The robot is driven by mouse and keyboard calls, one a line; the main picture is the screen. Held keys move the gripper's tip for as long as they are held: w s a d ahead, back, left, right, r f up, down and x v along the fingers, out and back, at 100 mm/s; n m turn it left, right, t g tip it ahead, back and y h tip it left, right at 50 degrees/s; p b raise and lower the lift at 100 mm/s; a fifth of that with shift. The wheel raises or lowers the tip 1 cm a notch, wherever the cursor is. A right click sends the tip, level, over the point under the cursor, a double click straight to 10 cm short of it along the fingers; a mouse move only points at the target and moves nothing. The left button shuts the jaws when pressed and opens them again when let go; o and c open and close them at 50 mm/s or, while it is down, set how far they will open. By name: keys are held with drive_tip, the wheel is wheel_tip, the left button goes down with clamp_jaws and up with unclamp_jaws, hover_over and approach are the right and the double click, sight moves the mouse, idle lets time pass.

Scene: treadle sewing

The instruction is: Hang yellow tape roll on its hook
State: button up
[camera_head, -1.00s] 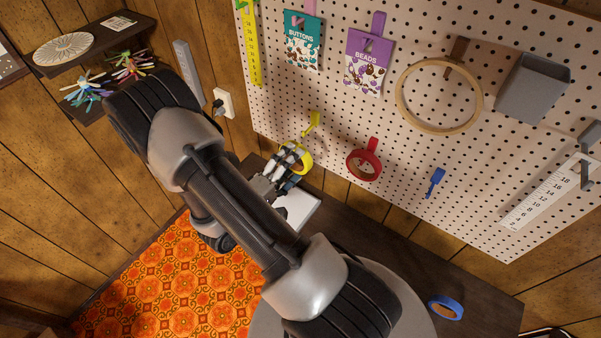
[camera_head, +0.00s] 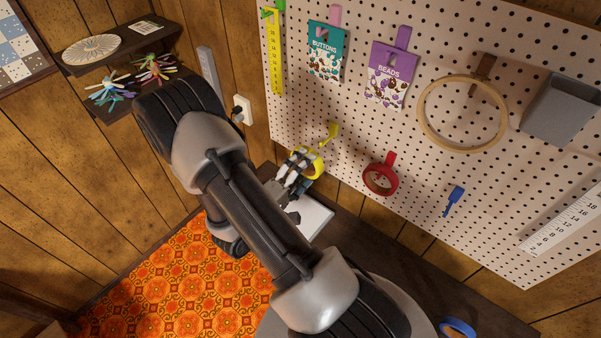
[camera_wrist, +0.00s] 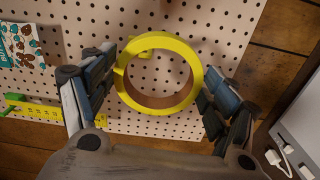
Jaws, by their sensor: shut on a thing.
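The yellow tape roll (camera_head: 319,168) is held at my gripper (camera_head: 300,168), just in front of the pegboard. In the wrist view the roll (camera_wrist: 191,92) faces the camera as an open ring, between the two fingers of my gripper (camera_wrist: 157,88), with one finger on each side. The yellow hook (camera_head: 333,130) is on the pegboard, a little above and right of the roll in the head view.
A red tape roll (camera_head: 367,184) hangs on its red hook to the right. An empty blue hook (camera_head: 454,201) is farther right. A blue roll (camera_head: 458,327) lies on the dark table. A yellow ruler (camera_head: 275,55) hangs at the board's left edge. A white device (camera_wrist: 305,125) shows at right.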

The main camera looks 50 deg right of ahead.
drive_tip(key=d+b, duration=0.2)
drive_tip(key=d, duration=0.6)
drive_tip(key=shift+w+d, duration=0.35)
idle(0.5)
drive_tip(key=shift+f, duration=0.1)
drive_tip(key=shift+f+b, duration=0.8)
drive_tip(key=shift+b, duration=0.4)
drive_tip(key=o, duration=1.1)
drive_tip(key=shift+c, duration=0.2)
drive_tip(key=shift+a, duration=0.1)
drive_tip(key=s+a, duration=0.1)
drive_tip(key=a, duration=1)
drive_tip(key=shift+a, duration=0.4)
drive_tip(key=shift+r, duration=0.1)
